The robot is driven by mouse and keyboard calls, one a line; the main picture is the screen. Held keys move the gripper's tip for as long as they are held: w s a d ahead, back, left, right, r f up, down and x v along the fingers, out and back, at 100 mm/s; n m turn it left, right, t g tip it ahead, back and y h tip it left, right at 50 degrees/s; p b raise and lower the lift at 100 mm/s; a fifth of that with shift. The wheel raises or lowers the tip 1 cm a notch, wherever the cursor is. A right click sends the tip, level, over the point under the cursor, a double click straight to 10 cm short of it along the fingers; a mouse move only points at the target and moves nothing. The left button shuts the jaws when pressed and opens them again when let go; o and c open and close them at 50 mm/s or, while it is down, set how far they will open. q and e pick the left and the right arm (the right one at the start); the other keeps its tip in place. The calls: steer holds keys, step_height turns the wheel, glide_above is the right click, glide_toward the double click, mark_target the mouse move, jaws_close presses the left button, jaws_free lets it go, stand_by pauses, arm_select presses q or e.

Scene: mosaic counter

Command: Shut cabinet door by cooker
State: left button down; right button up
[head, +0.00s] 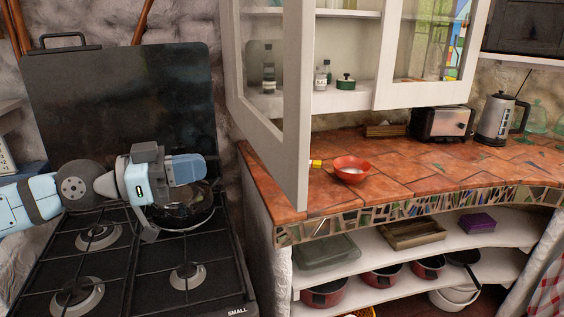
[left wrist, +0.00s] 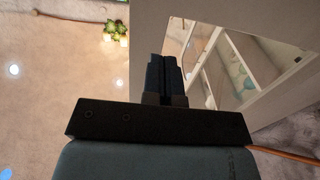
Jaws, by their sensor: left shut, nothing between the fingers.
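The cabinet door (head: 296,100), a white frame with a glass pane, stands swung open from the wall cabinet beside the cooker. Its free edge points towards me above the counter's left end. Inside the cabinet are white shelves (head: 345,102). My left gripper (head: 188,168) is above the cooker, to the left of the door in the head view. In the left wrist view its fingers (left wrist: 165,75) are shut and empty, with the pale door frame and glass (left wrist: 235,65) beyond them. I cannot tell whether they touch the door. My right gripper is out of view.
The black cooker (head: 150,260) with a pan (head: 185,208) lies below my left arm. The tiled counter (head: 420,170) holds a red bowl (head: 352,169), a toaster (head: 442,123) and a kettle (head: 497,118). A second glass door (head: 385,95) is to the right.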

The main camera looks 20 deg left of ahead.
mark_target(287, 153)
arm_select(q)
steer(key=p+x, duration=0.6)
steer(key=x, duration=0.6)
steer(key=shift+w+d+r, duration=0.1)
steer(key=shift+w+d+p, duration=0.35)
steer(key=shift+w+d, duration=0.05)
steer(key=shift+d, duration=0.15)
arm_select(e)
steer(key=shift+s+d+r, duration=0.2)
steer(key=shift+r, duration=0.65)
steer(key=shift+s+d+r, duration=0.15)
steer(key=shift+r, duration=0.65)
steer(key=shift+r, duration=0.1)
